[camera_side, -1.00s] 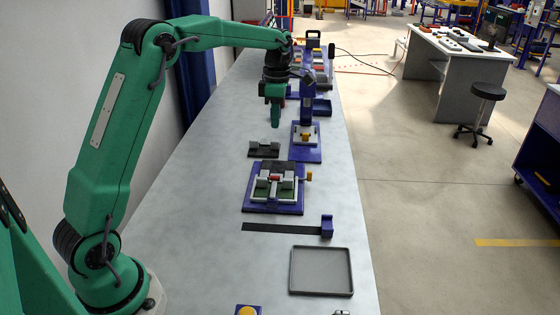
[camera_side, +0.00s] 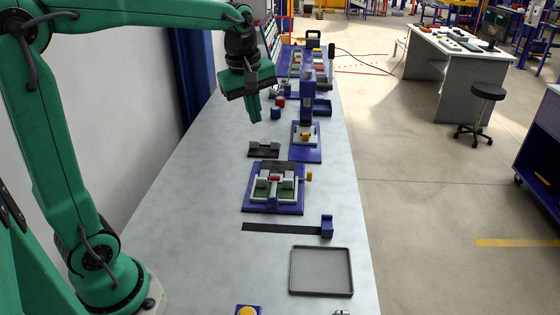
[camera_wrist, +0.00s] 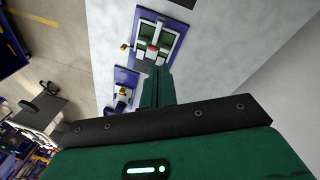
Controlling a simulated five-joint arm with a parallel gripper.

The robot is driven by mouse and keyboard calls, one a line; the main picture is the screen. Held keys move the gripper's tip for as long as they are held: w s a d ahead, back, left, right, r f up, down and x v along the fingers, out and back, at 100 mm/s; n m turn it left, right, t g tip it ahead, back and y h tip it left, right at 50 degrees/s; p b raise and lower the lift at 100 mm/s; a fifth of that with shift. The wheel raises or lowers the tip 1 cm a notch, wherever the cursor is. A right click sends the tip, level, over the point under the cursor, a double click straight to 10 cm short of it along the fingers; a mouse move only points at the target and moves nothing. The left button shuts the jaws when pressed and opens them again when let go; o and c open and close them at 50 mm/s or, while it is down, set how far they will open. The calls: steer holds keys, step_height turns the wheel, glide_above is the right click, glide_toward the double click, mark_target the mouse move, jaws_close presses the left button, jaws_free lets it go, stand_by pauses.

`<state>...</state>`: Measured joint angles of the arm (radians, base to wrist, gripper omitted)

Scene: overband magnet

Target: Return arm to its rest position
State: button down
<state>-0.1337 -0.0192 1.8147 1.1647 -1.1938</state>
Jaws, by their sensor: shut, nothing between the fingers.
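My green arm reaches across the upper left of the side view. My gripper (camera_side: 255,112) hangs over the bench (camera_side: 200,205), pointing down, above and left of a small dark fixture (camera_side: 264,149). Its fingers are together and nothing shows between them. In the wrist view the closed green fingers (camera_wrist: 157,85) point toward the blue-based vise fixture (camera_wrist: 158,38). The same vise fixture stands mid-bench in the side view (camera_side: 273,203), with a small red part between its jaws. The gripper is clear of the bench and touches nothing.
A blue press-like stand (camera_side: 307,135) stands right of my gripper. A red and blue piece (camera_side: 276,108) sits behind the fingers. A grey tray (camera_side: 321,290) and a black strip with a blue block (camera_side: 327,226) lie nearer. The left of the bench is clear.

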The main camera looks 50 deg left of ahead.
steer(key=s+d+f+m+t, duration=0.1)
steer(key=s+d+m, duration=0.1)
steer(key=s+m, duration=0.5)
steer(key=s+d+f+m+t, duration=0.2)
steer(key=s+d+m, duration=0.1)
steer(key=s+m, duration=0.5)
steer(key=shift+s+d+f+t, duration=0.15)
steer(key=shift+s+f+t, duration=0.15)
steer(key=shift+s, duration=0.65)
